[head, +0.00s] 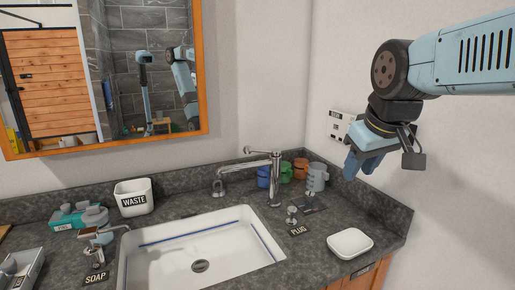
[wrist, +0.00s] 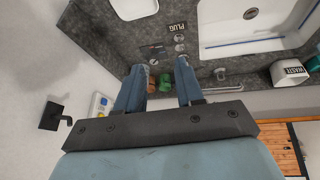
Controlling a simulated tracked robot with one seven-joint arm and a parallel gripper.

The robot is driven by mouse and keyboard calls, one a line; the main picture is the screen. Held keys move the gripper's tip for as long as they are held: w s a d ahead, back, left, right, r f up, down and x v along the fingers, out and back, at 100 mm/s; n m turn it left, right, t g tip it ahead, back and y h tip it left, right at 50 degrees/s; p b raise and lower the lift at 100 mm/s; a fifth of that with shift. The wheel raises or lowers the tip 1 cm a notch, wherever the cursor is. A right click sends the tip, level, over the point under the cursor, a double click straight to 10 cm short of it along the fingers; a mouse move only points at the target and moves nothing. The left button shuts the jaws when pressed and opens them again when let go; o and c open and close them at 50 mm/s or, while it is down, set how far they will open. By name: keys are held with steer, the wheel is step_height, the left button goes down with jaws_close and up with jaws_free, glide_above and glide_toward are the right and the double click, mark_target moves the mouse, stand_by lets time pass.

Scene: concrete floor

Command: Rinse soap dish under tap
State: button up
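A white, rounded soap dish (head: 349,243) sits on the dark stone counter, right of the sink. Part of it shows at the top edge of the wrist view (wrist: 134,8). The chrome tap (head: 275,178) stands behind the sink, its spout reaching left over the basin. I cannot make out any running water. The white sink (head: 200,246) has a drain near its middle. My gripper (head: 362,165) is in the air near the right wall, above and behind the dish. In the wrist view its two blue fingers (wrist: 158,72) stand apart with nothing held between them.
Several coloured mugs (head: 301,170) stand in the back corner beside the tap. A plug (head: 291,215) lies between sink and dish. A white WASTE bin (head: 133,197) and a soap dispenser (head: 96,250) are left. A wall panel (head: 340,125) is close behind my gripper.

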steer(key=w+a+r+n+g, duration=0.1)
steer(key=w+a+r+n, duration=0.3)
steer(key=w, duration=0.3)
steer(key=w+a+r+n+g, duration=0.1)
steer(key=w+a+r+n, duration=0.15)
steer(key=w+n, duration=0.4)
steer(key=w+a+n+g, duration=0.1)
steer(key=w+a+n, duration=0.7)
steer(key=w+a, duration=0.55)
steer(key=shift+y, duration=0.3)
steer(key=x, duration=0.4)
steer(key=d+x, duration=0.1)
steer(key=x, duration=0.9)
steer(key=shift+w+d, duration=0.15)
steer(key=shift+w, duration=0.2)
jaws_close()
